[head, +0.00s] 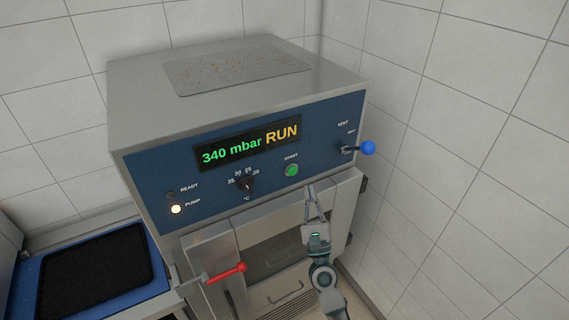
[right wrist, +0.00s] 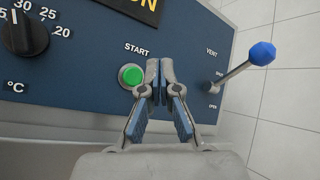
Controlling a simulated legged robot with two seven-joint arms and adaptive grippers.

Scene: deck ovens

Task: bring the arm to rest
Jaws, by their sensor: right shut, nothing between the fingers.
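My right gripper (head: 314,190) is in front of the oven's blue control panel (head: 145,175), just below and right of the green START button (head: 292,170). Its fingertips are together with nothing between them. In the right wrist view the shut fingertips (right wrist: 158,66) appear just right of the green button (right wrist: 131,75). I cannot tell whether they touch the panel. My left gripper is in neither view.
The display (head: 248,147) reads "340 mbar RUN" and the PUMP lamp (head: 176,209) is lit. A blue-knobbed vent lever (head: 367,148) sticks out at right. A red-handled lever (head: 228,273) is below left. A blue-rimmed black mat (head: 95,270) lies at left; tiled walls stand behind and right.

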